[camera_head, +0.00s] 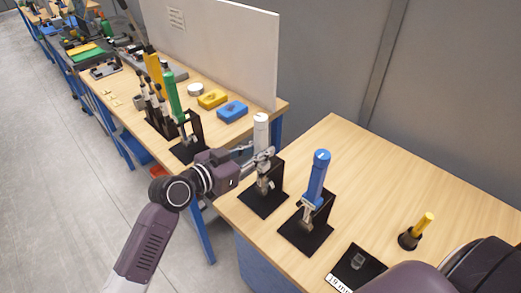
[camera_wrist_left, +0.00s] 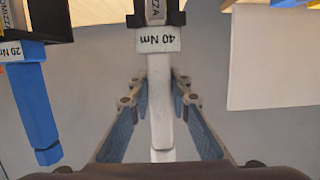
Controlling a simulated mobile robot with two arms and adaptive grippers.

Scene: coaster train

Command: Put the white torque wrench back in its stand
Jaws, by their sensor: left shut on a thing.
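The white torque wrench (camera_head: 261,130) stands upright, handle up, over its black stand (camera_head: 260,203) near the left end of the near table. Its white handle (camera_wrist_left: 160,95), labelled 40 Nm, points down in the left wrist view, with its shaft by the black bracket (camera_wrist_left: 178,18). I cannot tell whether it is fully seated. My left gripper (camera_head: 265,156) is shut on the white wrench, its fingers on either side of the handle in the left wrist view (camera_wrist_left: 160,112). My right gripper is not in view.
A blue torque wrench (camera_head: 318,175), labelled 20 Nm, stands close to the right in its own stand. Further right are a black plate with a small socket (camera_head: 357,262) and a yellow-handled tool (camera_head: 424,223). A green wrench (camera_head: 172,98) stands on the other table.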

